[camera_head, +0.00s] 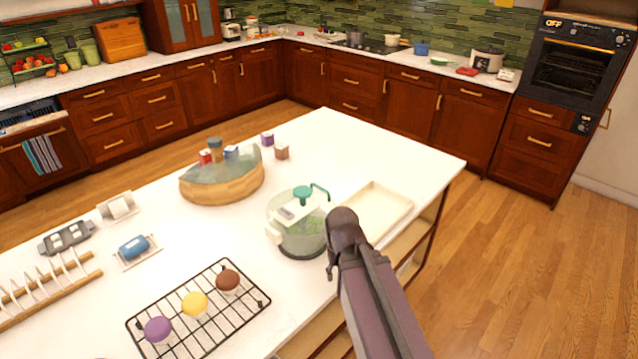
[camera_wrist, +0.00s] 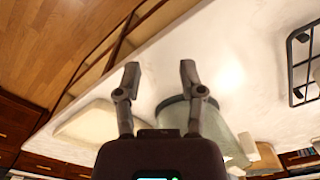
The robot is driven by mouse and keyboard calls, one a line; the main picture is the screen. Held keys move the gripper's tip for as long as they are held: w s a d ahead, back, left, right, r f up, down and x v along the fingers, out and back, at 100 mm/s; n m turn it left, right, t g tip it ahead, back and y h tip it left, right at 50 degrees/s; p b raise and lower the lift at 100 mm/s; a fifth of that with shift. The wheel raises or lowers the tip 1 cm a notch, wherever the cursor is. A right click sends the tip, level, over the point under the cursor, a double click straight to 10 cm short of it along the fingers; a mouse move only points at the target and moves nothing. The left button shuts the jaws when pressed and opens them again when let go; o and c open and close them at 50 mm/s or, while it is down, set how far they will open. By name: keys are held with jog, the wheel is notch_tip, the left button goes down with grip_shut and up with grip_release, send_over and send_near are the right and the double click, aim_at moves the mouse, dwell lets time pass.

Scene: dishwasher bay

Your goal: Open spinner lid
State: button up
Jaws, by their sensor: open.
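The spinner (camera_head: 301,238) stands on the white island top, with a clear bowl and pale green contents. Its top carries a white piece, a green knob (camera_head: 302,193) and a dark green curved handle. The lid appears to sit on the bowl. In the wrist view the spinner bowl (camera_wrist: 216,122) shows tilted, partly behind the right finger. My gripper (camera_wrist: 160,76) is open, with nothing between its two fingers. In the head view my dark arm ends just right of the spinner, and the fingers cannot be made out there.
A cream tray (camera_head: 376,210) lies right of the spinner. A black rack (camera_head: 200,315) with several coloured cupcakes is at the front left. The island's far right top is clear.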

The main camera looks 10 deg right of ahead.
jog(key=shift+d, duration=0.25)
jog(key=w+d+r+n+t+y+p, duration=0.1)
jog(key=w+d+r+n+y+p, duration=0.1)
jog(key=w+r+p, duration=0.7)
jog(key=w+d+r+n+t+y+p, duration=0.1)
jog(key=w+d+r+n+p, duration=0.3)
jog(key=w+r+p, duration=0.5)
jog(key=w+r+y, duration=0.1)
jog(key=w+r, duration=0.1)
jog(key=w, duration=0.5)
jog(key=shift+w+d+r+n+t+p, duration=0.15)
jog(key=shift+w+d+n+t+p, duration=0.15)
jog(key=shift+w+d, duration=0.05)
jog(key=b+x, duration=0.6)
jog(key=x, duration=0.1)
jog(key=b+x, duration=0.6)
jog(key=shift+a+f+b, duration=0.3)
jog(key=shift+a, duration=0.05)
grip_shut()
